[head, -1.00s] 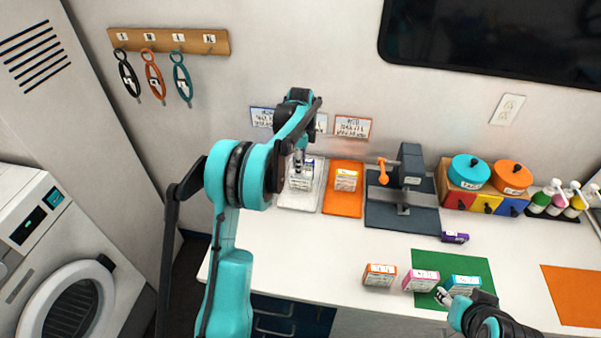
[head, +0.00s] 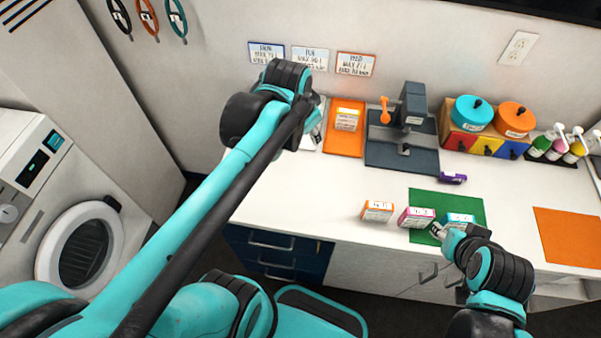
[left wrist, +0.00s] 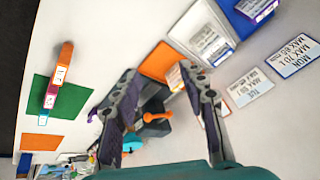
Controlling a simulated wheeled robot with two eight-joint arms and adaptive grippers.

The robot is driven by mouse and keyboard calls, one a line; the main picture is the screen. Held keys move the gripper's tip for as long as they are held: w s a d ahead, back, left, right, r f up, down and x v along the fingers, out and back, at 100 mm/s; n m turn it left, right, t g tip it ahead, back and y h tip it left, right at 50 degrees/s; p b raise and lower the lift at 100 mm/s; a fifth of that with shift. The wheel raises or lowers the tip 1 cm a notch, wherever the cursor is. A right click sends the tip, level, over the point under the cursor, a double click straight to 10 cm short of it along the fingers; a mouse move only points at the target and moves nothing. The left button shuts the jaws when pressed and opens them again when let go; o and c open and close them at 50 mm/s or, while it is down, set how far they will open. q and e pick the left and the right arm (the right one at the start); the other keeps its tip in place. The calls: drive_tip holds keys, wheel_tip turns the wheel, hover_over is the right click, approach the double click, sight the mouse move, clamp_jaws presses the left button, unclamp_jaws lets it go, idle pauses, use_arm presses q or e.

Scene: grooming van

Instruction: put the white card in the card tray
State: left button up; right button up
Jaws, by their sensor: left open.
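A white-edged card (head: 310,58) is on the wall between a blue-edged card (head: 266,52) and an orange-edged card (head: 356,64). The white-edged card also shows in the left wrist view (left wrist: 250,87). No tray is clearly marked as the card tray. A white tray (left wrist: 181,34) holding a box lies on the counter, mostly hidden by my left arm in the head view. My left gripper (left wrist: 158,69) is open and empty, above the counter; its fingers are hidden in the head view. My right gripper (head: 438,232) is by the teal box, its jaw state unclear.
An orange tray (head: 342,146) with a box lies left of a dark press (head: 402,150) with an orange handle. Orange (head: 377,211), pink (head: 416,217) and teal (head: 460,220) boxes stand near the front edge by a green mat (head: 470,208). The white counter (head: 300,200) is clear at front left.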

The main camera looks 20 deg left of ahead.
use_arm(q)
drive_tip(key=s+d+f+n+t, duration=0.2)
drive_tip(key=s+d+f+n, duration=0.1)
drive_tip(key=s, duration=0.6)
drive_tip(key=shift+s+f+n, duration=0.4)
drive_tip(key=shift+f+n, duration=0.4)
drive_tip(key=shift+f, duration=0.05)
